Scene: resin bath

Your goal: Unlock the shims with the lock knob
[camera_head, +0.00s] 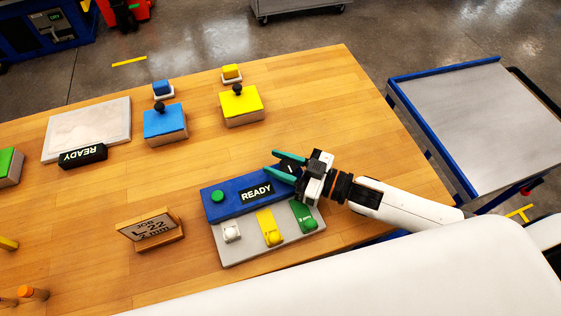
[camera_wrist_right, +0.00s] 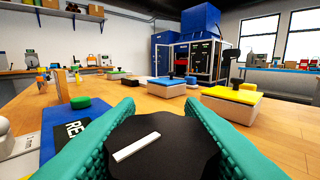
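The lock knob (camera_wrist_right: 150,145) is black with a white bar across its top, in the right wrist view. It sits on the blue panel (camera_head: 234,204), beside a READY display (camera_head: 257,192). My right gripper (camera_head: 272,167) has its two teal fingers on either side of the knob, and both appear to touch it. My left gripper is not in view.
A sign (camera_head: 150,230) reading L-22, 2 mm stands left of the panel. Blue (camera_head: 165,122) and yellow (camera_head: 241,104) blocks with black knobs stand behind. A pale slab (camera_head: 87,130) lies at the left with another READY display (camera_head: 82,155). Right of the panel the table (camera_head: 365,130) is clear.

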